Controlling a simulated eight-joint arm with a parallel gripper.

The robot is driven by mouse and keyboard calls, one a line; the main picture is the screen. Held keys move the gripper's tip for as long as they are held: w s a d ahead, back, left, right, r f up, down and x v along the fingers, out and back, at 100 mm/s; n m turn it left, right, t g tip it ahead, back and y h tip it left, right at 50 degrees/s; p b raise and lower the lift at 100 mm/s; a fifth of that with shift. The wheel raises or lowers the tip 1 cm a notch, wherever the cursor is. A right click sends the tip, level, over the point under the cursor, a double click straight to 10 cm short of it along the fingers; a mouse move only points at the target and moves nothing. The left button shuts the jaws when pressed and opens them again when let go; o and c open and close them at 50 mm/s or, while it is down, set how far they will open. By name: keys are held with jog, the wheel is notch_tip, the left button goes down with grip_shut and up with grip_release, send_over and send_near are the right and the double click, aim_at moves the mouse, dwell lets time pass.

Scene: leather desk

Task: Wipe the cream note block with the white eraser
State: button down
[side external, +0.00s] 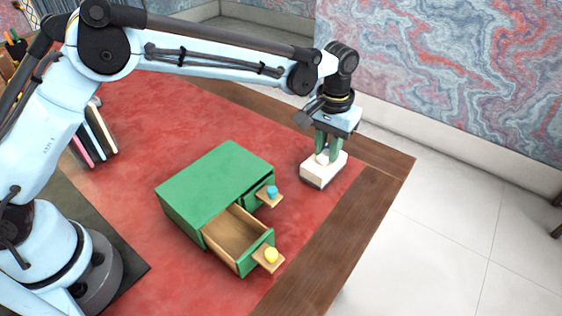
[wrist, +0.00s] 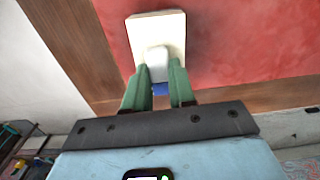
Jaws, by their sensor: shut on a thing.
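The cream note block (side external: 314,174) sits on the red leather near the desk's far right corner. It also shows in the wrist view (wrist: 171,24), below my gripper. The white eraser (wrist: 157,64) is between my green fingers, with a blue part at its near end. In the side external view the eraser (side external: 322,157) is mostly hidden by the fingers. My gripper (side external: 326,152) points down over the block and is shut on the eraser. The eraser is at or just above the block's top; I cannot tell if they touch.
A green cabinet (side external: 212,178) stands left of the block. Several books (side external: 95,133) stand at the left. The wooden desk edge (side external: 385,178) is close right of the block.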

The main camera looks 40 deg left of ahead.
jog(key=shift+w, duration=0.8)
jog(key=shift+s+r, duration=0.1)
jog(key=shift+r, duration=3.95)
jog(key=s+a, duration=0.3)
jog(key=s, duration=0.4)
send_over(284, 147)
notch_tip(284, 147, down, 8)
jog(key=shift+r, duration=0.1)
jog(key=shift+f, duration=2)
jog(key=shift+f, duration=0.15)
